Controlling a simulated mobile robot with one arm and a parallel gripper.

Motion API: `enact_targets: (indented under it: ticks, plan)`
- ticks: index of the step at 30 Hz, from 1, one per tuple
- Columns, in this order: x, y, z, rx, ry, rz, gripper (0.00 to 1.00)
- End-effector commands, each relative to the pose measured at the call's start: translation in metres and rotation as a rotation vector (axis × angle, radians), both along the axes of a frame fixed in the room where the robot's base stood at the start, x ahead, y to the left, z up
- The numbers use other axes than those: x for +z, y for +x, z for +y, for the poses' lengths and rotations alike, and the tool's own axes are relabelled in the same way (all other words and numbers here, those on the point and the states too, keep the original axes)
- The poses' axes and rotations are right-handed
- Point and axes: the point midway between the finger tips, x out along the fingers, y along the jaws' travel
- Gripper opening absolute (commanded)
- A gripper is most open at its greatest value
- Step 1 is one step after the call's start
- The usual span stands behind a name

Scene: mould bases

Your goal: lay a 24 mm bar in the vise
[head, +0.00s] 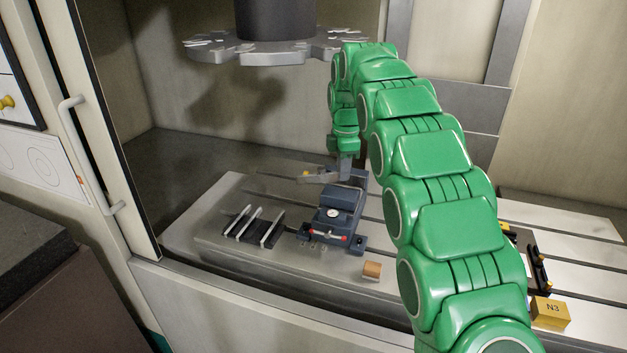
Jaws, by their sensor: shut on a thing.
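The dark blue vise (338,208) stands on the slotted machine table, with a pale round dial on top and a red-tipped handle at its front. My gripper (346,176) is above the rear part of the vise, small in view and partly merged with it. A black rack (264,238) left of the vise carries several pale bars (245,221).
A grey tool carousel (260,50) hangs above. A small brown block (372,269) lies in front of the vise. A yellow N3 block (550,312) and a black holder (538,266) are at right. The door frame (100,150) bounds the left. My green arm hides the table's middle right.

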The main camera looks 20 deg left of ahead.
Motion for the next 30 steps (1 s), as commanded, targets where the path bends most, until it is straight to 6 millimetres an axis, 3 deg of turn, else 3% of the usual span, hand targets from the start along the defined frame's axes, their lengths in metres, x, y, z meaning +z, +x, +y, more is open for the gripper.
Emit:
enact_targets:
  ticks: [6, 12, 20, 30]
  plan:
    - [0.002, 0.04, -0.05, -0.317, -0.003, 0.0, 0.0]
    - [0.003, 0.057, -0.077, -0.48, -0.004, -0.001, 0.0]
    - [0.0, 0.06, -0.082, -0.519, -0.006, 0.001, 0.0]
    - [-0.023, 0.06, -0.082, -0.517, -0.006, 0.001, 0.0]
